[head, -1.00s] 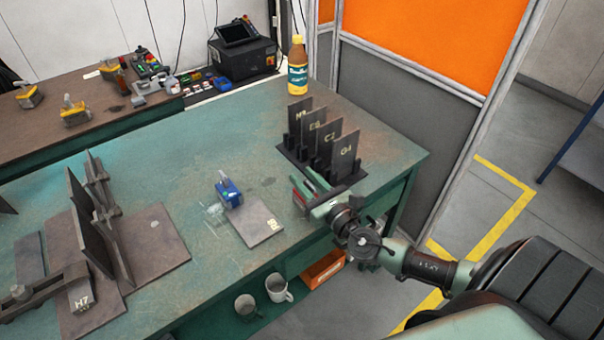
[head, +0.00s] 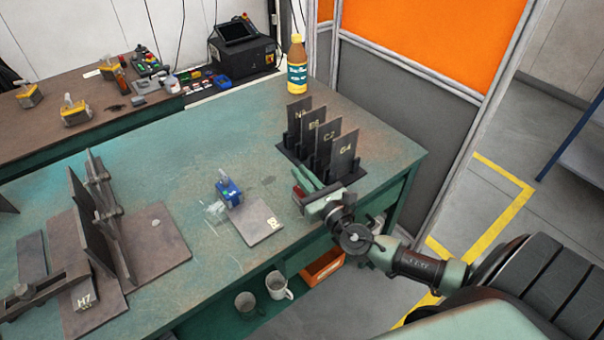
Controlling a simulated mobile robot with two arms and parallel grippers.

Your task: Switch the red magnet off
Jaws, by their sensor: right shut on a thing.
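My right gripper (head: 308,190) reaches in from the lower right, over the right part of the green table near its front edge. It is shut on a small red thing, which looks like the red magnet (head: 299,191). Only a bit of red shows at the fingers; its switch is hidden, so I cannot tell its position. I cannot tell whether the magnet touches the tabletop. My left gripper is not in view.
A blue magnet (head: 228,190) sits at the corner of a flat plate (head: 258,224), left of my gripper. A rack of upright marked plates (head: 345,155) stands close behind the gripper. Fixtured plates (head: 160,232) fill the left.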

